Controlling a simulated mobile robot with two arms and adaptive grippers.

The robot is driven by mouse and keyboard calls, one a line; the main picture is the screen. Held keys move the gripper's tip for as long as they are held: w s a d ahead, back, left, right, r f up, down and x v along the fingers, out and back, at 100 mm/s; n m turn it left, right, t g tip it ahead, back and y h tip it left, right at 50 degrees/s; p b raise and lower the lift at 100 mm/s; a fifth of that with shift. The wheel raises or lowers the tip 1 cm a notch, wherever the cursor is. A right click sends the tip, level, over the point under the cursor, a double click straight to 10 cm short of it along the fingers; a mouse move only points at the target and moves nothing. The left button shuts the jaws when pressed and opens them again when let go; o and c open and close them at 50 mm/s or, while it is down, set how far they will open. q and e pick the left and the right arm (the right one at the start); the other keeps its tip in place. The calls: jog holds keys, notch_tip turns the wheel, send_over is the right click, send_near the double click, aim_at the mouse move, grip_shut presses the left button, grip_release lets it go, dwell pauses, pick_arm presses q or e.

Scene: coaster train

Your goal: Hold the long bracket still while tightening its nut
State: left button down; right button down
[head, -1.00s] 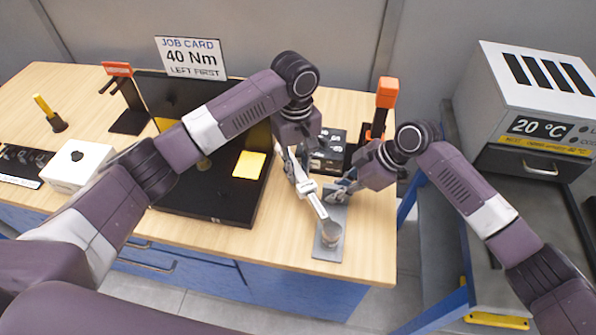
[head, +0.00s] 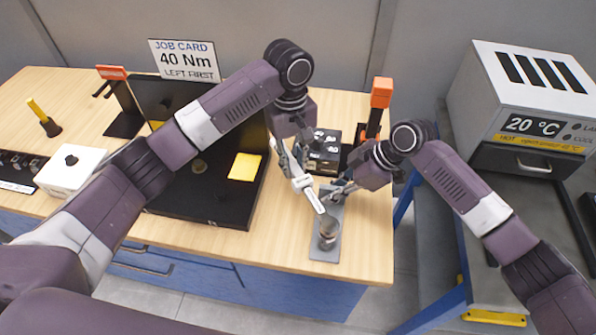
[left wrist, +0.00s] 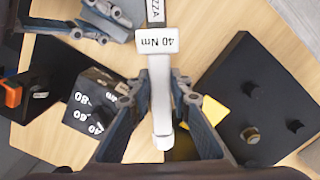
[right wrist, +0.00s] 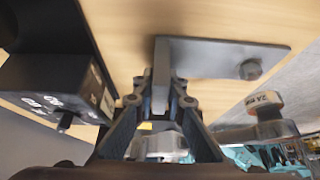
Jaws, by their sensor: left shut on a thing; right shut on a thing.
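The long bracket (head: 322,254) is a grey metal plate at the table's front right corner. It also shows in the right wrist view (right wrist: 215,55), with its nut (right wrist: 250,69) near one end. My right gripper (head: 341,189) is shut on the bracket's upright flange (right wrist: 161,65). My left gripper (head: 298,180) is shut on a pale torque wrench (head: 312,198) labelled 40 Nm (left wrist: 158,42). The wrench head (head: 329,226) is over the bracket's near end. In the right wrist view the wrench head (right wrist: 266,104) appears beside the nut, apart from it.
A dark box with printed numbers (head: 322,152) and an orange-topped post (head: 380,95) stand behind my right gripper. A black panel (head: 200,208) with a yellow note lies left. A job card (head: 187,60) reads 40 Nm, left first. An oven-like unit (head: 535,100) stands right.

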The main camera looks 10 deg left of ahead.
pick_arm(q)
jog(key=shift+r, duration=0.1)
jog(key=shift+s+a+f+n, duration=0.2)
jog(key=shift+s+a+n, duration=0.45)
jog(key=shift+a, duration=0.1)
jog(key=shift+s+a+f+n, duration=0.2)
jog(key=shift+s+a+n, duration=0.45)
jog(key=shift+a, duration=0.05)
jog(key=shift+f, duration=1.9)
dwell(1.7)
jog(key=shift+w+d+m, duration=0.7)
dwell(0.9)
jog(key=shift+s+a, duration=0.1)
jog(key=shift+s+a+n, duration=0.2)
jog(key=shift+a+n, duration=0.05)
jog(key=shift+n, duration=0.05)
